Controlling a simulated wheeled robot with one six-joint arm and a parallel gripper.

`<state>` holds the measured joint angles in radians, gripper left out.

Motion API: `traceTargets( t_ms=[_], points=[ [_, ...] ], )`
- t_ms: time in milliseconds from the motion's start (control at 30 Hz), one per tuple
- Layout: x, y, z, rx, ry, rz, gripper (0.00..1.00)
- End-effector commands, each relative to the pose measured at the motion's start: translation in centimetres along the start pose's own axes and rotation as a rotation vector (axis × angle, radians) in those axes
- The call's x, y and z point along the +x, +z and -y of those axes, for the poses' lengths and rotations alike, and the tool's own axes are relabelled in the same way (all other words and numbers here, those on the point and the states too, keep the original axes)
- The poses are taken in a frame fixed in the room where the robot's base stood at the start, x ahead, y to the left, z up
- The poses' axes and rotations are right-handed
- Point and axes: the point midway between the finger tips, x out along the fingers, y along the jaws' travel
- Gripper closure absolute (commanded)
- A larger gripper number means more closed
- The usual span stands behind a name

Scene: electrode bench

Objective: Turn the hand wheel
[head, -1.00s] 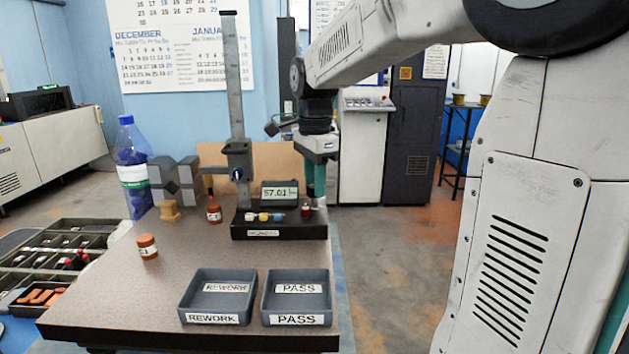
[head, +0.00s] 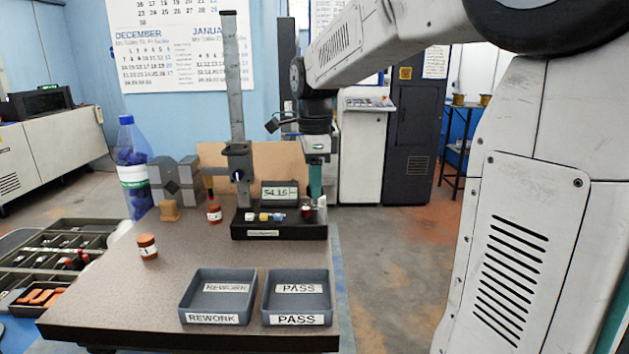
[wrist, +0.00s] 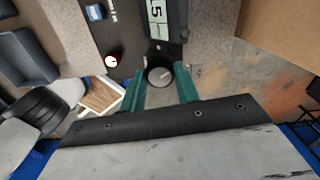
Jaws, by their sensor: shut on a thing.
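The hand wheel (wrist: 160,76) is a round dark knob with a pale face and a pointer mark, at the end of the black gauge base, below the display in the wrist view. My gripper (wrist: 162,82) has its green fingers on either side of the wheel and is shut on it. In the head view my gripper (head: 317,190) reaches down at the right end of the gauge base (head: 265,232). The wheel is mostly hidden there. The display (head: 279,194) reads about 54.15; its last digits are blurred.
The tall column (head: 235,90) of the gauge stands left of my gripper. The REWORK tray (head: 212,319) and PASS tray (head: 297,319) lie at the table's front. A blue bottle (head: 133,165) and a small brown jar (head: 147,247) stand left. Right of the table is open floor.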

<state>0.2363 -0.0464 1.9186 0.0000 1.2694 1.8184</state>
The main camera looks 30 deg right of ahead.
Motion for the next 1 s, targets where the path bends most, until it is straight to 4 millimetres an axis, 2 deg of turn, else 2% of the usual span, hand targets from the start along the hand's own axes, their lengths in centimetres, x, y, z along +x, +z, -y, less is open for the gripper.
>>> traceTargets(
  t_ms=[133,167,200,467,567,900,1000],
  points=[
    [-0.1,0.0,0.1,0.0,-0.005,0.0,0.91],
    [-0.1,0.0,0.1,-0.001,-0.005,0.0,0.63],
    [-0.1,0.0,0.1,-0.001,-0.004,0.0,0.59],
    [-0.1,0.0,0.0,-0.001,-0.002,0.0,0.59],
    [-0.7,0.0,0.1,-0.001,-0.003,0.001,0.59],
    [-6.2,0.0,0.1,-0.001,-0.005,0.001,0.59],
    [-7.3,0.0,0.1,-0.001,-0.004,0.0,0.59]
  ],
)
